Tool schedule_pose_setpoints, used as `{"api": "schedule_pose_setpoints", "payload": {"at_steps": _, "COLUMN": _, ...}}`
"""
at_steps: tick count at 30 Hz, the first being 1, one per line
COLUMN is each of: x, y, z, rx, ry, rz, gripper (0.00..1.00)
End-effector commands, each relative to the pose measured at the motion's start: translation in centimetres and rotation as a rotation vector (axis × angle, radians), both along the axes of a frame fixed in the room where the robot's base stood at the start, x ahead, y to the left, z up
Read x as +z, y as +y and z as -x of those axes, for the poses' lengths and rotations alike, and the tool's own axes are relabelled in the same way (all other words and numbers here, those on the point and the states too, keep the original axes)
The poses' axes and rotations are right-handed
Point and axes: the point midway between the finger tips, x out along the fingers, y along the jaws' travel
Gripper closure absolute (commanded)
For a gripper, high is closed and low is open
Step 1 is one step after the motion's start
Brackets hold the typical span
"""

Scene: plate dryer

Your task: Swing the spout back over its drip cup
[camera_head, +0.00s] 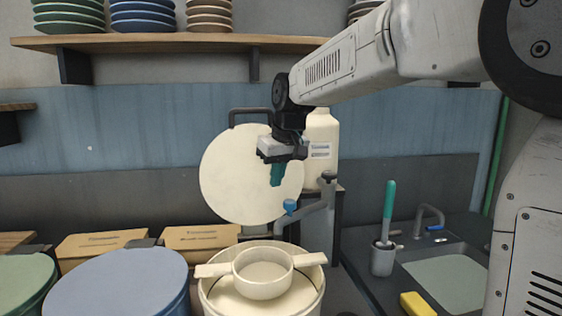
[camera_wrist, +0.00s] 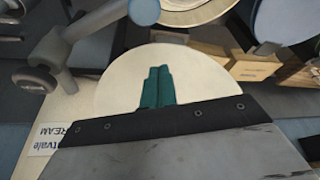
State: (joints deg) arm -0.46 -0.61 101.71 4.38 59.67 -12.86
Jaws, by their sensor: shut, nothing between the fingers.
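The spout (camera_head: 305,211) is a grey bent pipe with a blue tip, reaching left from a dark pivot knob in front of a white bottle. It also shows in the wrist view (camera_wrist: 88,32), its blue end near the top edge. A cream cup with two side arms (camera_head: 262,286), perhaps the drip cup, sits on a cream bucket in front. The spout's tip appears above and behind it; I cannot tell the exact overlap. My gripper (camera_head: 277,182) has teal fingers, shut and empty, pointing down above and left of the spout, apart from it. It also shows in the wrist view (camera_wrist: 156,70).
A round cream disc (camera_head: 225,180) stands upright behind my gripper. The white bottle (camera_head: 321,145) is close on the right. Blue (camera_head: 120,285) and green (camera_head: 22,282) round containers stand at left. A holder with a teal-handled tool (camera_head: 389,205) stands by the sink.

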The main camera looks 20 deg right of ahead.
Motion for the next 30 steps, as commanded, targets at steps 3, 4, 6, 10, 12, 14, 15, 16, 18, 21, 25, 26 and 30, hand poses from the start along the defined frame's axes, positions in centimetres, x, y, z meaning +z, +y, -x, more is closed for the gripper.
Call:
{"api": "schedule_pose_setpoints", "payload": {"at_steps": 3, "x": -2.5, "y": 0.2, "z": -0.8, "rx": 0.0, "ry": 0.003, "rz": 0.0, "gripper": 1.0}}
{"api": "schedule_pose_setpoints", "payload": {"at_steps": 4, "x": -2.7, "y": 0.2, "z": -0.7, "rx": 0.0, "ry": 0.002, "rz": 0.0, "gripper": 1.0}}
{"api": "schedule_pose_setpoints", "payload": {"at_steps": 6, "x": -2.4, "y": -0.2, "z": 0.8, "rx": -0.001, "ry": -0.002, "rz": 0.0, "gripper": 1.0}}
{"api": "schedule_pose_setpoints", "payload": {"at_steps": 10, "x": -2.6, "y": -0.5, "z": 2.2, "rx": -0.002, "ry": -0.001, "rz": 0.0, "gripper": 1.0}}
{"api": "schedule_pose_setpoints", "payload": {"at_steps": 12, "x": -2.6, "y": -0.6, "z": 2.7, "rx": -0.001, "ry": -0.001, "rz": 0.0, "gripper": 1.0}}
{"api": "schedule_pose_setpoints", "payload": {"at_steps": 14, "x": -2.6, "y": -0.7, "z": 2.9, "rx": -0.001, "ry": -0.001, "rz": 0.0, "gripper": 1.0}}
{"api": "schedule_pose_setpoints", "payload": {"at_steps": 15, "x": -2.7, "y": -0.7, "z": 3.0, "rx": -0.001, "ry": 0.0, "rz": 0.0, "gripper": 1.0}}
{"api": "schedule_pose_setpoints", "payload": {"at_steps": 16, "x": -2.7, "y": -0.7, "z": 3.1, "rx": -0.001, "ry": 0.0, "rz": 0.0, "gripper": 1.0}}
{"api": "schedule_pose_setpoints", "payload": {"at_steps": 18, "x": -2.7, "y": -0.7, "z": 3.1, "rx": -0.001, "ry": 0.0, "rz": 0.0, "gripper": 1.0}}
{"api": "schedule_pose_setpoints", "payload": {"at_steps": 21, "x": -2.7, "y": -0.7, "z": 3.1, "rx": -0.001, "ry": 0.0, "rz": 0.0, "gripper": 1.0}}
{"api": "schedule_pose_setpoints", "payload": {"at_steps": 25, "x": -2.6, "y": -0.6, "z": 3.1, "rx": 0.0, "ry": 0.0, "rz": 0.0, "gripper": 1.0}}
{"api": "schedule_pose_setpoints", "payload": {"at_steps": 26, "x": -2.6, "y": -0.6, "z": 3.1, "rx": 0.002, "ry": 0.0, "rz": 0.0, "gripper": 1.0}}
{"api": "schedule_pose_setpoints", "payload": {"at_steps": 30, "x": -2.6, "y": 0.2, "z": 3.4, "rx": 0.033, "ry": 0.0, "rz": 0.001, "gripper": 1.0}}
